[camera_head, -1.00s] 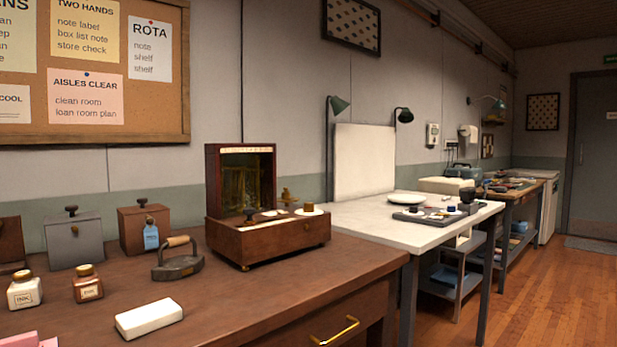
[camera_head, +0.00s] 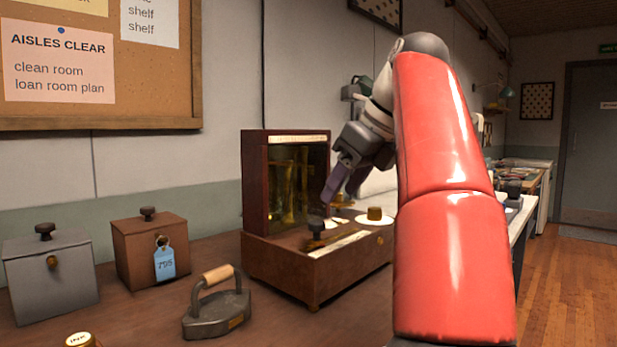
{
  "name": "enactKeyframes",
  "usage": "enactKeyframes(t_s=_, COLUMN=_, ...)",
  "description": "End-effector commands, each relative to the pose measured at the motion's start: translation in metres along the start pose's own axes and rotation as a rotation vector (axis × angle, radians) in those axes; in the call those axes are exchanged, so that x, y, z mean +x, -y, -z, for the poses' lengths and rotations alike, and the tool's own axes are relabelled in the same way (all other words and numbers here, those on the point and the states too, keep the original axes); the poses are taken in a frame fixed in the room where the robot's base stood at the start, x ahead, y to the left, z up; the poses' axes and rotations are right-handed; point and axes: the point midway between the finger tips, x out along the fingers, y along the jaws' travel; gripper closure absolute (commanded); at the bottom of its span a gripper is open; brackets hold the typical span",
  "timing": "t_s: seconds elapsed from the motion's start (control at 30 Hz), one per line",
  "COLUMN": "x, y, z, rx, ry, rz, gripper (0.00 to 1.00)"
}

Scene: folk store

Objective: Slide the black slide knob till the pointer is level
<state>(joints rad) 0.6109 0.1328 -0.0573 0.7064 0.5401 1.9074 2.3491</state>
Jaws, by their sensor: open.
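The wooden instrument box (camera_head: 315,275) stands on the brown desk, with an upright glazed case at its back holding brass-coloured parts. A black knob (camera_head: 316,226) stands on its top deck, left of a round white dial with a brass knob (camera_head: 375,214). My gripper (camera_head: 338,197) is open and empty, its fingers tilted downward above and slightly right of the black knob, apart from it. I cannot make out the pointer or whether it is level. My arm hides the area right of the box.
A flat iron (camera_head: 217,312) stands left in front of the box. A brown box with a blue tag (camera_head: 150,250) and a grey box (camera_head: 50,275) stand further left. An ink bottle (camera_head: 79,341) shows at the bottom edge. Some desk between them is bare.

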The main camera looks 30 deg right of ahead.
Motion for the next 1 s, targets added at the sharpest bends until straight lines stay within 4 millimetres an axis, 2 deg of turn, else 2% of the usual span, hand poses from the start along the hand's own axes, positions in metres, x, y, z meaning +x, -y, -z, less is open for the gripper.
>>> enactKeyframes(t_s=0.13, x=-0.004, y=0.004, z=0.0, rx=0.063, ry=0.002, rz=0.0, gripper=0.49)
enactKeyframes(t_s=0.27, x=0.003, y=0.003, z=0.0, rx=0.067, ry=0.003, rz=-0.001, gripper=0.49)
enactKeyframes(t_s=1.0, x=0.078, y=0.003, z=0.001, rx=0.062, ry=0.002, rz=0.0, gripper=0.49)
